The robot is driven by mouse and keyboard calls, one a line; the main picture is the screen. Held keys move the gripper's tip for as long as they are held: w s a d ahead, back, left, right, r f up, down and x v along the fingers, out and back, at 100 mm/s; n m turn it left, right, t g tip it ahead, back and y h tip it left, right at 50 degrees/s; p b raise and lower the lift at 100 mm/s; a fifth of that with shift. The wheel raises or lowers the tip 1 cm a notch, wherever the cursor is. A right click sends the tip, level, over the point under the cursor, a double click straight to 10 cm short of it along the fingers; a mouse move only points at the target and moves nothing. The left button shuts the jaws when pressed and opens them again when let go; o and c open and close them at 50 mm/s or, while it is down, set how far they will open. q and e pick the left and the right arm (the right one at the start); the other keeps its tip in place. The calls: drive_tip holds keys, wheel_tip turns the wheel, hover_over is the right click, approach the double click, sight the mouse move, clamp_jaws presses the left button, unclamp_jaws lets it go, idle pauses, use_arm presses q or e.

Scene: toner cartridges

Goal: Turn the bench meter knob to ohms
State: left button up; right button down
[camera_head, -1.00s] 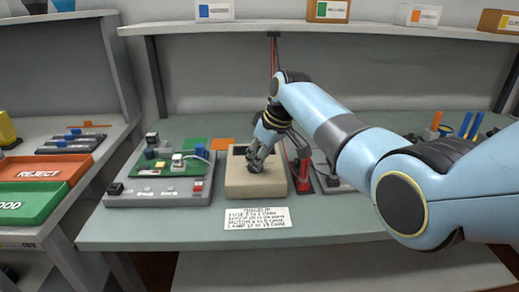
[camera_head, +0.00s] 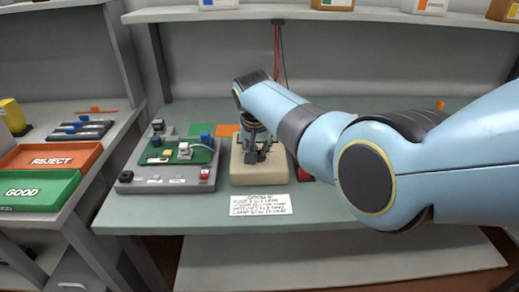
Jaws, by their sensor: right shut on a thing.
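The bench meter (camera_head: 257,180) is a beige box on the grey-green bench, right of the circuit board unit. My right gripper (camera_head: 256,158) points down onto the meter's top face and is shut on the knob, which its fingers mostly hide. The knob's pointer and the meter's markings cannot be read, so its setting cannot be told. My right arm reaches in from the right and covers much of the bench on that side. My left gripper is not in view.
A circuit board on a grey base (camera_head: 168,170) stands left of the meter. A printed card (camera_head: 261,205) lies at the bench's front edge. A red REJECT tray (camera_head: 52,157) and a green GOOD tray (camera_head: 38,190) sit on the left table. A shelf (camera_head: 230,14) runs above the bench.

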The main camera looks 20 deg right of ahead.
drive_tip(key=shift+w+a+f+m+h+b, duration=0.15)
drive_tip(key=shift+m+h+b, duration=0.35)
drive_tip(key=shift+m, duration=0.5)
drive_tip(key=m+b, duration=0.2)
drive_tip(key=b, duration=0.1)
drive_tip(key=m+g+h+b, duration=0.1)
drive_tip(key=m+b, duration=0.1)
drive_tip(key=b, duration=0.1)
drive_tip(key=m+g+b, duration=0.1)
drive_tip(key=m+b, duration=0.2)
drive_tip(key=shift+w+a, duration=0.2)
drive_tip(key=shift+w, duration=0.05)
drive_tip(key=shift+m+g+h+b, duration=0.3)
drive_tip(key=shift+m+g+b, duration=0.2)
drive_tip(key=shift+m+b, duration=0.5)
drive_tip(key=shift+r, duration=0.2)
drive_tip(key=c, duration=1.4)
unclamp_jaws()
drive_tip(key=w+v, duration=0.1)
drive_tip(key=v, duration=1.1)
drive_tip(key=shift+s, duration=0.45)
